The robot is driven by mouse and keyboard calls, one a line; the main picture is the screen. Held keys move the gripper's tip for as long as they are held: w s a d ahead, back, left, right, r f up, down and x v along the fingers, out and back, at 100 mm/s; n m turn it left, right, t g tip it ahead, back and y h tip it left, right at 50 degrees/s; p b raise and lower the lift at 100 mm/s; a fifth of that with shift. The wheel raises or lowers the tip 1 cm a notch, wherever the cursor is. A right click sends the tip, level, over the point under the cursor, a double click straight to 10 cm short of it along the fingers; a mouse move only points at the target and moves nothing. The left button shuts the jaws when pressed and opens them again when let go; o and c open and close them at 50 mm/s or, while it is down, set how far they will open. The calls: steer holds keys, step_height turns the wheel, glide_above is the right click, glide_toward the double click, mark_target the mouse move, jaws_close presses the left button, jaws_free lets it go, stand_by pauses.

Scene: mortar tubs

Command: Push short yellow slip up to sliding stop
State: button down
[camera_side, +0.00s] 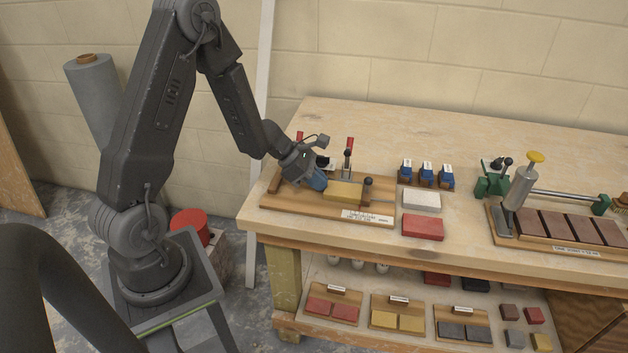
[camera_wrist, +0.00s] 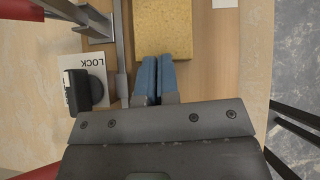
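The short yellow slip (camera_side: 343,193) lies flat on a wooden fixture board (camera_side: 285,203) on the bench. In the wrist view the yellow slip (camera_wrist: 163,27) is just ahead of the fingertips. My gripper (camera_side: 318,182) is low at the slip's left end in the side view. Its blue fingers (camera_wrist: 155,72) are together and hold nothing; I cannot tell whether they touch the slip. A dark-knobbed post (camera_side: 367,184), apparently the sliding stop, stands at the slip's right end. Any gap between them is too small to tell.
Two red-handled clamps (camera_side: 348,150) stand behind the slip. A black knob (camera_wrist: 87,89) beside a LOCK label is left of my fingers. White (camera_side: 421,200) and red (camera_side: 423,227) blocks lie right of the board, with blue items (camera_side: 427,174) behind. A green-ended fixture (camera_side: 522,192) is farther right.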

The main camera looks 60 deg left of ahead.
mark_target(303, 189)
steer(key=shift+w+d, duration=0.2)
steer(key=shift+d, duration=0.1)
steer(key=s+a, duration=0.3)
steer(key=shift+s+a, duration=0.15)
steer(key=shift+s, duration=0.05)
steer(key=v, duration=0.9)
steer(key=shift+s+a+r, duration=0.15)
steer(key=shift+s+r, duration=0.1)
steer(key=shift+r, duration=0.05)
steer(key=s+d+r+m+g+y, duration=0.1)
steer(key=d+r+m+g, duration=0.1)
steer(key=d+r+m, duration=0.35)
steer(key=s+d+r+m+g, duration=0.1)
steer(key=d+r+m, duration=0.2)
steer(key=d+m, duration=0.45)
steer(key=s+d+r+m+t+y, duration=0.1)
steer(key=s+d+r+m+y, duration=0.1)
steer(key=m, duration=0.5)
steer(key=s+d+r+m+y, duration=0.2)
steer(key=s+d+r+m, duration=0.3)
steer(key=s+m, duration=0.3)
steer(key=shift+d+t+y, duration=0.35)
steer(key=shift+t+y, duration=0.05)
steer(key=shift+w+r, duration=0.15)
